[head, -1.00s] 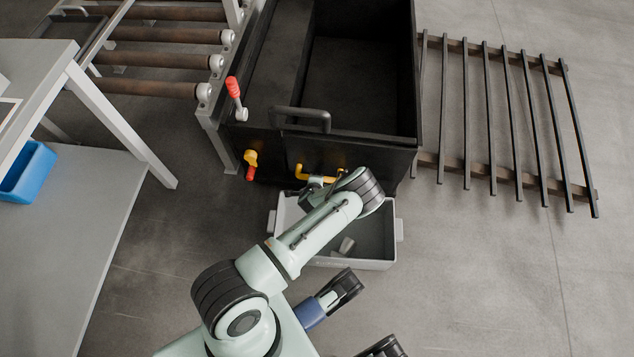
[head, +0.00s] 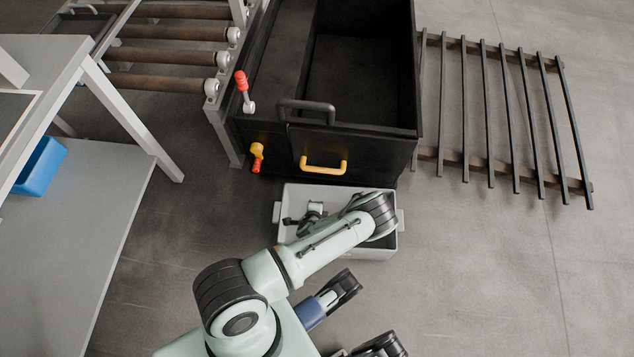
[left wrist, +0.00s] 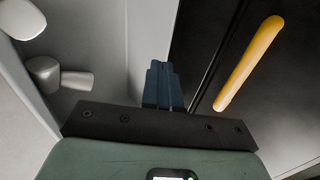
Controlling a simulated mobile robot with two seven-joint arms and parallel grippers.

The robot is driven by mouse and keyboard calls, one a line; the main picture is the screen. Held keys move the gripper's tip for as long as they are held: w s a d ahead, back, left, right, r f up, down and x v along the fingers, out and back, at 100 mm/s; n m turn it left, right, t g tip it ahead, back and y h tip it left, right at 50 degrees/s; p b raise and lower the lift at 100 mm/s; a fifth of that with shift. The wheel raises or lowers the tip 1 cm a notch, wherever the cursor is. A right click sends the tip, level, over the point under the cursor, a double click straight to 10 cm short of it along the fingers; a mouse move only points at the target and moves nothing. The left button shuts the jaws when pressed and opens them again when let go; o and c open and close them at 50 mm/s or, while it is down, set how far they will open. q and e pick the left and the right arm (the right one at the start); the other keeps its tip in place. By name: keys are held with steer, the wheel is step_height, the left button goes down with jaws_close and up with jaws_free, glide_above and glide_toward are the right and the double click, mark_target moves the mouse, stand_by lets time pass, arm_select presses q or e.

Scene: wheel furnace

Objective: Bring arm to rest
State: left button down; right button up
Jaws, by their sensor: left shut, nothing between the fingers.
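My left gripper (left wrist: 163,88) is shut and empty, its dark blue fingers together in the left wrist view. In the head view it shows small over the grey bin (head: 292,193), in front of the black furnace (head: 350,145) and apart from the furnace's yellow handle (head: 323,169). My left arm covers part of the bin. The yellow handle also shows at the right of the left wrist view (left wrist: 248,64). My right gripper cannot be made out.
A red-tipped lever (head: 243,88) and a yellow-and-red lever (head: 257,157) are on the furnace's left side. A roller conveyor (head: 170,58) is at upper left, a slatted rack (head: 500,110) at right. A table (head: 70,60) with a blue box (head: 40,165) stands left. Floor at lower right is clear.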

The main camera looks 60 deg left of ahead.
stand_by(0.6)
arm_select(q)
steer(key=s+d+r+n+g+h+p, duration=0.5)
steer(key=s+d+r+n+p, duration=0.3)
steer(key=s+d+r+p, duration=0.45)
steer(key=d+r+n+g+h+p, duration=0.1)
steer(key=d+r+p, duration=0.4)
steer(key=r, duration=0.5)
steer(key=s+d+r+n+g+h+p, duration=0.1)
steer(key=d+r+n+h+p, duration=0.2)
steer(key=d+r+p, duration=0.3)
steer(key=d+r+h, duration=0.1)
steer(key=d+r, duration=0.2)
steer(key=r, duration=0.2)
steer(key=shift+s+d+p, duration=0.15)
steer(key=shift+s+p, duration=0.05)
steer(key=shift+p, duration=0.1)
arm_select(e)
steer(key=s+a+r+g+y, duration=0.1)
steer(key=s+a+r, duration=0.1)
steer(key=r, duration=1.1)
steer(key=s+a+r+n, duration=0.1)
steer(key=a+r, duration=0.3)
steer(key=r, duration=1)
steer(key=shift+s+g+y, duration=0.4)
steer(key=shift+a, duration=0.1)
